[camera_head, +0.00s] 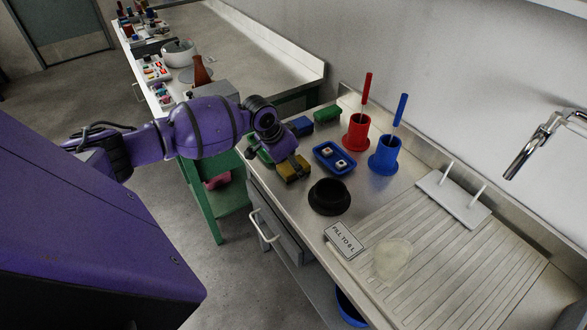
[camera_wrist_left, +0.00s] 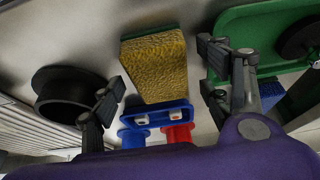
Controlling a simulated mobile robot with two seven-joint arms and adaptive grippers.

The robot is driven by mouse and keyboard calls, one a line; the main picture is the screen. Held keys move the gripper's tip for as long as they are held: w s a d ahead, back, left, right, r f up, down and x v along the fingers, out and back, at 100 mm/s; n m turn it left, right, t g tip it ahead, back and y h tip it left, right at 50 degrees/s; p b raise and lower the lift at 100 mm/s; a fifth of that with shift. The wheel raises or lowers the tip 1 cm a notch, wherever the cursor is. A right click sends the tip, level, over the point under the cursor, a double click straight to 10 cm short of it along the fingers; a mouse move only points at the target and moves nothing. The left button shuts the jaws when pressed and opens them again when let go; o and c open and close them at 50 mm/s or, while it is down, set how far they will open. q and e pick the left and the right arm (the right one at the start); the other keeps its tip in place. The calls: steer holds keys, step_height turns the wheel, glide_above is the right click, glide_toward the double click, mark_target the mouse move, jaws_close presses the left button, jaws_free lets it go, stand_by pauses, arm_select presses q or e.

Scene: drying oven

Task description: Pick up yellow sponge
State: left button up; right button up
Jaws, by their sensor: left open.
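The yellow sponge (camera_head: 293,169) lies on the metal counter near its front edge. In the left wrist view the yellow sponge (camera_wrist_left: 153,68) shows its rough yellow face with a thin green layer along one edge. My left gripper (camera_head: 284,155) is over the sponge in the head view and partly hides it. In the left wrist view my left gripper (camera_wrist_left: 160,75) is open, one finger to each side of the sponge, with visible gaps. Whether the fingertips reach down to the sponge's height, I cannot tell. My right gripper is not in view.
A black bowl (camera_head: 329,197) stands right of the sponge, and a blue tray (camera_head: 325,163) with white pieces behind it. A green tray (camera_wrist_left: 222,50) is close to the right finger. Red (camera_head: 354,138) and blue (camera_head: 383,160) cups stand farther back. The ribbed drainboard (camera_head: 450,265) is at right.

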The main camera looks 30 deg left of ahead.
arm_select(q)
steer(key=shift+c, duration=0.3)
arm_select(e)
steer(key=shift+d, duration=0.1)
arm_select(q)
steer(key=c, duration=0.9)
steer(key=shift+o, duration=0.2)
steer(key=shift+r, duration=0.45)
step_height(320, 180, up, 3)
steer(key=shift+r, duration=0.1)
steer(key=s+d+r+p, duration=0.1)
steer(key=s+d+r, duration=0.2)
steer(key=s, duration=0.3)
steer(key=s+d+r, duration=0.3)
steer(key=s+r, duration=0.3)
steer(key=shift+s+d+r+p, duration=0.15)
steer(key=shift+d+p, duration=0.2)
steer(key=shift+p, duration=0.05)
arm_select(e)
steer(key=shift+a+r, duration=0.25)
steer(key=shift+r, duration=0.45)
